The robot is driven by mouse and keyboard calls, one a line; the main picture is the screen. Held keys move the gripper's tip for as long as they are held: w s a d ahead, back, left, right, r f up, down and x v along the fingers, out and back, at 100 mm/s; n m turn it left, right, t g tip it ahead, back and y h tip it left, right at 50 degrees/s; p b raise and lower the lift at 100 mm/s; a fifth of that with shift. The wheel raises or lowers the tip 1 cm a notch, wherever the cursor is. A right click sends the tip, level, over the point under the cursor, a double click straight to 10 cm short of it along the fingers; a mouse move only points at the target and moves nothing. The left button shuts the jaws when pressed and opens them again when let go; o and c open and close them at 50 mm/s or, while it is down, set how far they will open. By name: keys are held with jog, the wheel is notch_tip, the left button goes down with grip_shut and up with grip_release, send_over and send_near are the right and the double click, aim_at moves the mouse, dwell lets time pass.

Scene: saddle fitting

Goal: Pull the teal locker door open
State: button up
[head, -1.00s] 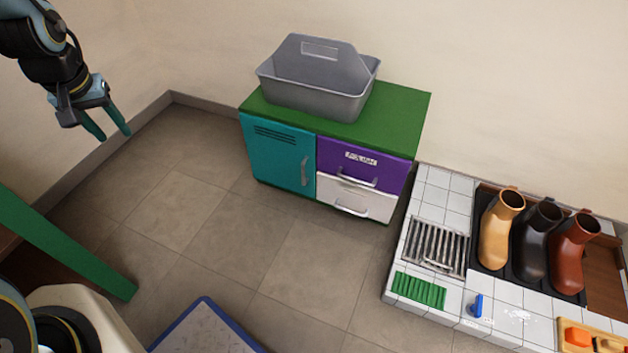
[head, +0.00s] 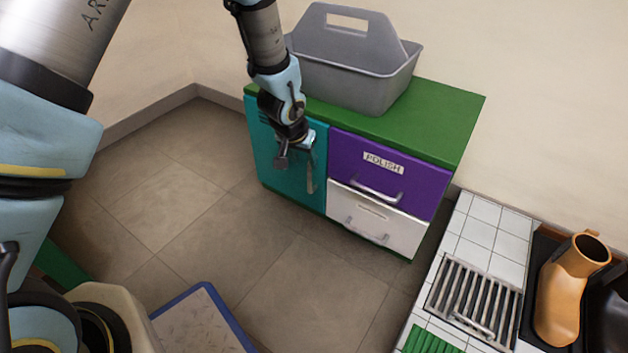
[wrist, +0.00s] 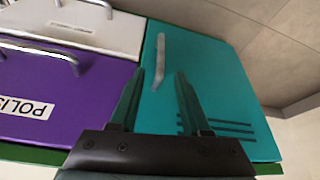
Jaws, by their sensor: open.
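The teal locker door (head: 265,150) is the left front of the green-topped cabinet and looks shut. In the wrist view the teal door (wrist: 212,75) shows its vent slots and its upright grey bar handle (wrist: 160,62). My gripper (wrist: 162,76) is open and empty in front of the door, its green fingers pointing along the handle. The handle's near end shows between the two fingers, closer to the left one; I cannot tell whether they touch. In the head view my gripper (head: 298,172) covers much of the door, and its fingertips are hard to make out.
A purple drawer (head: 388,172) labelled POLISH and a white drawer (head: 375,217) are right of the door. A grey caddy (head: 355,75) stands on the cabinet. A tiled bench with a boot (head: 562,300) is at right. The floor before the door is clear.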

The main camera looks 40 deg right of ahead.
aim_at(309, 173)
jog(key=b+x, duration=0.3)
jog(key=x, duration=0.6)
jog(key=shift+w+f+b, duration=0.1)
jog(key=shift+f+b, duration=0.25)
jog(key=shift+f, duration=0.05)
jog(key=shift+c, duration=0.3)
grip_shut()
dwell(0.6)
